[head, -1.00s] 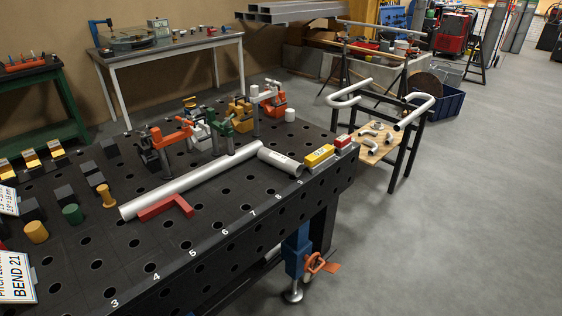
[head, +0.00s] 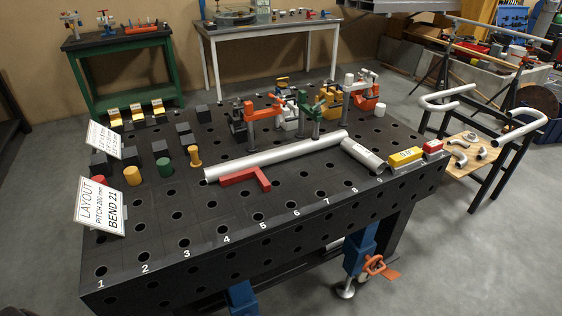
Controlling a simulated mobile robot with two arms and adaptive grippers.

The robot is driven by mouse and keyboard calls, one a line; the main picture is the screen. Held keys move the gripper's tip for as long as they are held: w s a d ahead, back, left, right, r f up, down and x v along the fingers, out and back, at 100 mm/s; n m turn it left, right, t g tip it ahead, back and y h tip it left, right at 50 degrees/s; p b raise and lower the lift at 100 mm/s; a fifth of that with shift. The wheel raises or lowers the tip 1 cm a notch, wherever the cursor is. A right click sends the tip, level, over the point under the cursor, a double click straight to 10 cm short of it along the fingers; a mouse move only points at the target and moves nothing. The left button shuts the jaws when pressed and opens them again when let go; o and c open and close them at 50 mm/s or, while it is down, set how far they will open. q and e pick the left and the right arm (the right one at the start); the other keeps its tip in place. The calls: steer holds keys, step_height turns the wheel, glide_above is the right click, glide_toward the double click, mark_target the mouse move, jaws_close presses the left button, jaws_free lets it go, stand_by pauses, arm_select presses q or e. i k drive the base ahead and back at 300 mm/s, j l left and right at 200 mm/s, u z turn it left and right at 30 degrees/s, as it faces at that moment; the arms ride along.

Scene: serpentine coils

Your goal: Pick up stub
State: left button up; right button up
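The stub appears to be the short, thick grey tube (head: 362,156) lying on the black perforated table (head: 190,215) near its right end, with a small dark marking on its side. Its left end lies close to the right end of a long silver tube (head: 275,156); I cannot tell whether they touch. A yellow block (head: 405,156) sits just to its right. Neither of my grippers is in view.
A red angle piece (head: 247,178) lies in front of the long tube. Several coloured clamps (head: 305,108) stand behind it. Layout signs (head: 100,207) and coloured pegs are at the left. A bent-tube frame (head: 490,130) stands to the right. The table's front strip is clear.

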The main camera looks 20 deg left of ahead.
mark_target(376, 164)
steer(key=i+l, duration=0.85)
steer(key=l, duration=0.15)
